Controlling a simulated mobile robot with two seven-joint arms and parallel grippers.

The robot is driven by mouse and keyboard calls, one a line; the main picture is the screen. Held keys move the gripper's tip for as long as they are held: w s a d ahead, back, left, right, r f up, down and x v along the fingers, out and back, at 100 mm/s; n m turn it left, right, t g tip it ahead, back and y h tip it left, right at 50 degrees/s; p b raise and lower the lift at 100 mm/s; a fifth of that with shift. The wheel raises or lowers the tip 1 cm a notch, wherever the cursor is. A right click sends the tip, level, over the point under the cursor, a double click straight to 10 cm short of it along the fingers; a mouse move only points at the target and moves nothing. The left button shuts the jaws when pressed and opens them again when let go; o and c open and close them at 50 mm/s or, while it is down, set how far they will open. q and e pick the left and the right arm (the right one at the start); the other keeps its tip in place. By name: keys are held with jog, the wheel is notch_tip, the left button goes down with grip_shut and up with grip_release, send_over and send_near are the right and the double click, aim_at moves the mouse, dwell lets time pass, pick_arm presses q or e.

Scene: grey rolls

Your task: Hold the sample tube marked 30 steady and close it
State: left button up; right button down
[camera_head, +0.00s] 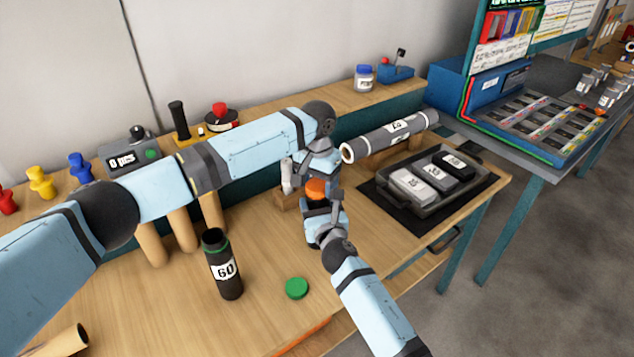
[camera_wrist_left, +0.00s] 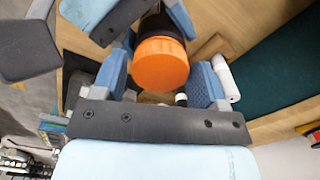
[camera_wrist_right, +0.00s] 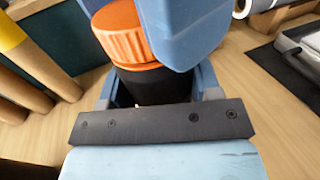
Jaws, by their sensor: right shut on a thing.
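A dark sample tube (camera_wrist_right: 150,88) with an orange cap (camera_head: 316,187) stands upright over the table; no number on it is visible. My right gripper (camera_head: 318,212) is shut on the tube's dark body below the cap, which also shows in the right wrist view (camera_wrist_right: 125,35). My left gripper (camera_head: 313,168) is at the cap from above. In the left wrist view its fingers (camera_wrist_left: 160,85) stand apart on either side of the cap (camera_wrist_left: 160,62), and it looks open. Whether the cap is fully seated cannot be told. The tube is mostly hidden in the head view.
A dark tube marked 60 (camera_head: 224,268) stands uncapped, with a green cap (camera_head: 296,288) lying beside it. A black tray (camera_head: 405,206) with labelled blocks is at the right. A grey roll (camera_head: 375,142) lies behind. Tan rolls (camera_head: 180,232) stand at the left.

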pick_arm(q)
jog(key=shift+o, duration=1.3)
notch_tip(320, 180, up, 12)
pick_arm(e)
jog(key=shift+c, duration=1.1)
grip_release()
